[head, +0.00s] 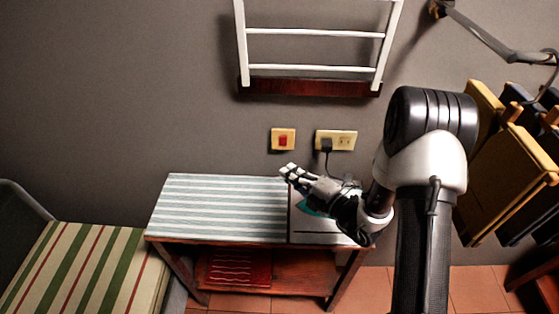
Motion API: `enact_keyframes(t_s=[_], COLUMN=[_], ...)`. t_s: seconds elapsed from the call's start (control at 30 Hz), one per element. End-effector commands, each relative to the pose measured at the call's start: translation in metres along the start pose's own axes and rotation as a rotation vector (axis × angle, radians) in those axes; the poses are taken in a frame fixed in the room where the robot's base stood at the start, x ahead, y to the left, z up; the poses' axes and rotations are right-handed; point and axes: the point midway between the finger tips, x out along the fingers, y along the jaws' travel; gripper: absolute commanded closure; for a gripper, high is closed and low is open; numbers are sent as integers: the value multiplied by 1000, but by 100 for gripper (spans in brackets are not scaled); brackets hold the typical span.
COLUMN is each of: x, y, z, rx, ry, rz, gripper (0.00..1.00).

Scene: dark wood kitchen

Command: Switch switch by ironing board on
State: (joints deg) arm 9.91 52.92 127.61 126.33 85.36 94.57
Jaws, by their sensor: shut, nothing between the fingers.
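A red switch (283,141) sits in a small cream wall plate on the grey wall, just above the ironing board. I cannot tell from its look whether it is on or off. The ironing board (215,205) has a light striped cover and stands against the wall below the switch. My gripper (287,171) is shut and empty. Its fingertips point left and up, above the right part of the board, a little below the switch in the picture. It appears apart from the switch, though the depth gap is hard to judge.
A socket plate (345,140) with a black plug is right of the switch. A white rack (315,68) hangs above. Folded wooden chairs (505,170) hang at right. A striped cushion (75,265) lies at lower left. A teal item is partly hidden behind my gripper.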

Motion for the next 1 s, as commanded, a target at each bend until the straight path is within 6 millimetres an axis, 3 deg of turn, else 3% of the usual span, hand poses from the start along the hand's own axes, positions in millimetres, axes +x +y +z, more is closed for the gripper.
enact_keyframes(t_s=[0.1,0.33,1.0], x=[-28,-58,-63], y=[-4,-10,-10], z=[4,3,1], rx=[5,2,-6], ry=[-10,-5,2], rz=[-2,0,1], gripper=[100,100,100])
